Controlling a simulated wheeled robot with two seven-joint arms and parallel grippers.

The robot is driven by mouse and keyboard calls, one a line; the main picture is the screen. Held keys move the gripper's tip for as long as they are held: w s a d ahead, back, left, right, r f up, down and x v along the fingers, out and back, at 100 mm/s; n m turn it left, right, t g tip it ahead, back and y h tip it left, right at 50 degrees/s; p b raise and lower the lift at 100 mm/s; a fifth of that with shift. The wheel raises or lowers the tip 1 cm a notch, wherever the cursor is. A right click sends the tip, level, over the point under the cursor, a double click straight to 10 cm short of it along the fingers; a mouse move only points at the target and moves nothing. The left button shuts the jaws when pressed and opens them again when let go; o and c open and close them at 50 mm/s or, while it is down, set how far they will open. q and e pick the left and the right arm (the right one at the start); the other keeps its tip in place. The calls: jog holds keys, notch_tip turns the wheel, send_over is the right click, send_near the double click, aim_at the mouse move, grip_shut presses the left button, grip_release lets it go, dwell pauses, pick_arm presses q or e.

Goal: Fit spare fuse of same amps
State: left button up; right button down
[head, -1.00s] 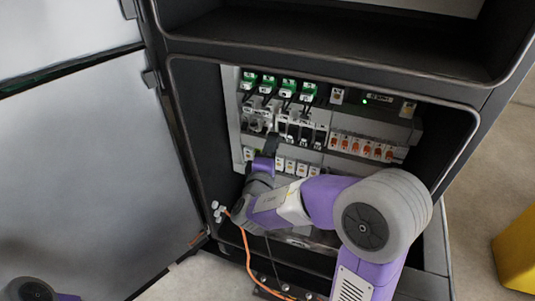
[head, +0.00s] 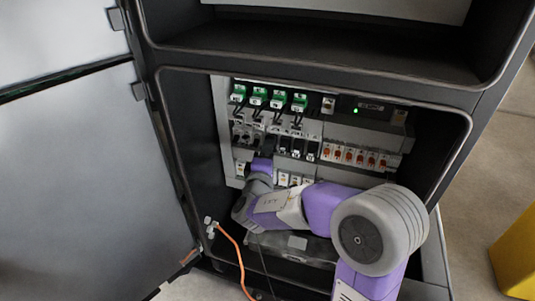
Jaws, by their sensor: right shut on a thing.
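My right arm reaches into the open cabinet from the lower right. My right gripper (head: 264,155) is at the left part of the panel, in front of the lower rows. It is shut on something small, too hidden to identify. A row of orange-marked fuse positions (head: 354,156) sits to the right of the gripper. White holders (head: 290,180) show in a lower row, partly covered by my arm. Black and grey devices (head: 290,148) stand in the middle row. The amp markings are too small to read. My left gripper is not in view.
Green-topped terminals (head: 270,98) with black wires run along the top. A module with a green light (head: 366,110) is at upper right. The grey cabinet door (head: 90,180) stands open at left. An orange cable (head: 238,258) hangs below. A yellow object (head: 515,258) stands at right.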

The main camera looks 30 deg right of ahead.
dwell(0.4)
jog(key=shift+s+b, duration=0.1)
jog(key=shift+b, duration=0.4)
jog(key=shift+w+d+b, duration=0.3)
jog(key=shift+b, duration=0.2)
dwell(0.6)
jog(key=shift+w+d+b, duration=0.1)
jog(key=shift+d+b, duration=0.05)
jog(key=shift+b, duration=0.3)
dwell(0.6)
dwell(0.6)
jog(key=c, duration=0.7)
grip_release()
jog(key=shift+d, duration=0.1)
jog(key=shift+c, duration=0.2)
